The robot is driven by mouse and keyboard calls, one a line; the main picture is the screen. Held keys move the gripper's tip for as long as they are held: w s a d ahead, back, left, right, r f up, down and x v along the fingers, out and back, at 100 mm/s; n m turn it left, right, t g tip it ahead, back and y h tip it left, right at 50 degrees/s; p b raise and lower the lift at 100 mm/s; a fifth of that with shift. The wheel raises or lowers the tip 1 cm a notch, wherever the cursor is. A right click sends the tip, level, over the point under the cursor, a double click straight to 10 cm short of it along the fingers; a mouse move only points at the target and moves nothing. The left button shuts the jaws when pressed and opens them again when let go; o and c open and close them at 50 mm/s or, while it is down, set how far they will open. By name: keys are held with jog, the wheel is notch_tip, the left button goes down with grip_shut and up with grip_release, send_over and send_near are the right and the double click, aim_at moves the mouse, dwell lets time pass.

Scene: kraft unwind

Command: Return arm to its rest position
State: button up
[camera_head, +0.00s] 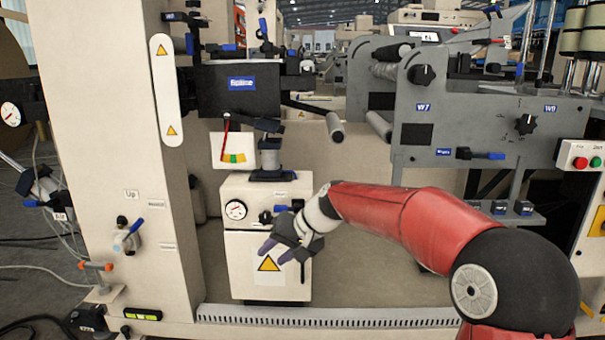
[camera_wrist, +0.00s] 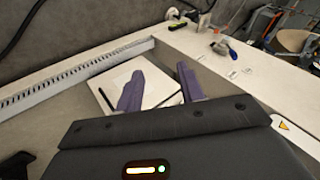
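My red arm (camera_head: 400,215) reaches in from the lower right in the head view. My gripper (camera_head: 270,252) is in front of the cream cabinet with a gauge (camera_head: 262,205), near its yellow warning triangle. In the wrist view my gripper (camera_wrist: 162,92) shows two purple fingers spread apart with nothing between them. The white face of a box (camera_wrist: 150,82) lies beyond the fingers. Whether the fingers touch the cabinet cannot be told.
A cream column (camera_head: 105,120) with valves stands at the left. A slotted rail (camera_head: 320,317) runs along the floor. Above are a black splice unit (camera_head: 225,100) and bare rollers (camera_head: 335,126). A grey machine (camera_head: 470,125) with knobs stands at the right.

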jog(key=s+d+r+t+h+p, duration=0.1)
jog(key=s+d+h, duration=0.1)
jog(key=s+d, duration=0.5)
jog(key=s+d+h+p, duration=0.1)
jog(key=s+d+h, duration=0.2)
jog(key=s+d, duration=0.4)
jog(key=s+d+r+m+t+h+p, duration=0.1)
jog(key=s+d, duration=0.6)
jog(key=s, duration=1)
jog(key=shift+s+r+t+h+p, duration=0.3)
jog(key=shift+h+p, duration=0.25)
jog(key=shift+h, duration=0.25)
